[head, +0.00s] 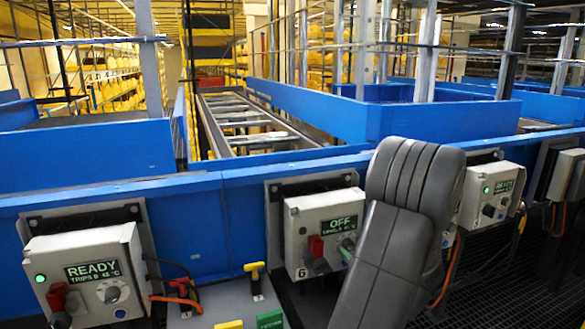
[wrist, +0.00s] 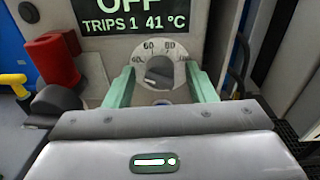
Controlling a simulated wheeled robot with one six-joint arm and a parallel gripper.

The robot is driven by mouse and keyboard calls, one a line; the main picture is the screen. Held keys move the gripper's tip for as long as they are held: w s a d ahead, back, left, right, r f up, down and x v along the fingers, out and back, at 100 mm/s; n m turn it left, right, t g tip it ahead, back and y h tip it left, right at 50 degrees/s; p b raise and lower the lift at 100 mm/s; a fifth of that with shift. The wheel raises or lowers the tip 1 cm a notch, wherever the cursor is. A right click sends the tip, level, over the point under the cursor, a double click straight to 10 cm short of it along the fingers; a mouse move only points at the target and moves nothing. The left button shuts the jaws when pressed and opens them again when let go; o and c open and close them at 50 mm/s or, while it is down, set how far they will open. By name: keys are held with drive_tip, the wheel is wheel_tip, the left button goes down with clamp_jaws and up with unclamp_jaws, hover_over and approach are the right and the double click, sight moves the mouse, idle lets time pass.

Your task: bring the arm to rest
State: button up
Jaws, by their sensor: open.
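My gripper (wrist: 163,80) is open in the wrist view. Its two pale green fingers stand on either side of a grey knob (wrist: 160,73) with a numbered dial. I cannot tell whether they touch the panel. Nothing shows between them but the knob and dial. Above is a dark display (wrist: 130,18) reading OFF, TRIPS 1, 41 °C. In the head view my dark grey arm reaches to the control box marked 6 (head: 295,222) and hides its right side. My gripper is mostly hidden there behind the arm.
A red switch (wrist: 50,62) sits left of the knob. Control boxes reading READY stand at left (head: 88,262) and right (head: 488,195). A grey panel with yellow and green parts (head: 225,300) lies below. Blue conveyor rails (head: 100,195) run behind.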

drive_tip(key=m+p, duration=0.4)
drive_tip(key=p, duration=0.1)
drive_tip(key=shift+d+r, duration=0.1)
drive_tip(key=shift+r, duration=0.1)
drive_tip(key=m+p, duration=0.2)
drive_tip(key=shift+f+m+y, duration=0.15)
drive_tip(key=shift+m+y, duration=0.15)
drive_tip(key=shift+f, duration=0.15)
